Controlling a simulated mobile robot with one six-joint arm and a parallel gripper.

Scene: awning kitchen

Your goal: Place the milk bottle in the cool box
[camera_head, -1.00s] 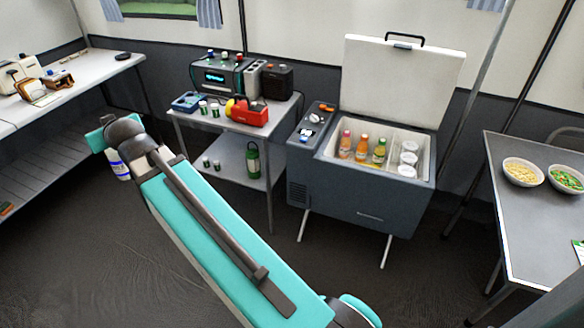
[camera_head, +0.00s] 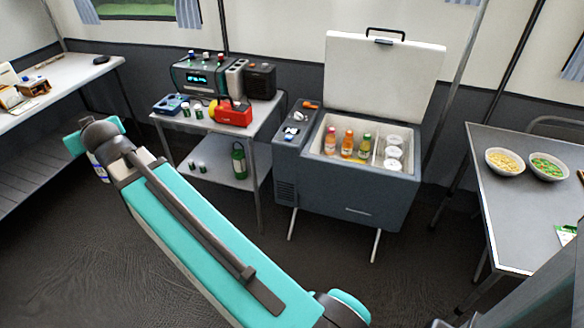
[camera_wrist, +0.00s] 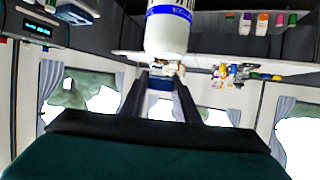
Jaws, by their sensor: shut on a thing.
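The milk bottle is white with a blue band (camera_wrist: 168,32), and my gripper (camera_wrist: 165,82) is shut on its narrow end in the wrist view. In the head view a small part of the bottle (camera_head: 98,166) shows below the end of my arm, at the left; the gripper itself is hidden there. The cool box (camera_head: 345,185) is dark grey, with its white lid (camera_head: 385,80) raised. The bottle is well apart from it, to its left. Several juice bottles (camera_head: 347,143) stand in its left compartment and white-topped containers (camera_head: 393,152) in its right one.
A small shelf table (camera_head: 243,133) with a radio (camera_head: 205,77) and a red thing (camera_head: 232,114) stands left of the cool box. A grey table (camera_head: 497,212) with two bowls is at the right, a white counter (camera_head: 70,80) at the left. Open floor lies in front.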

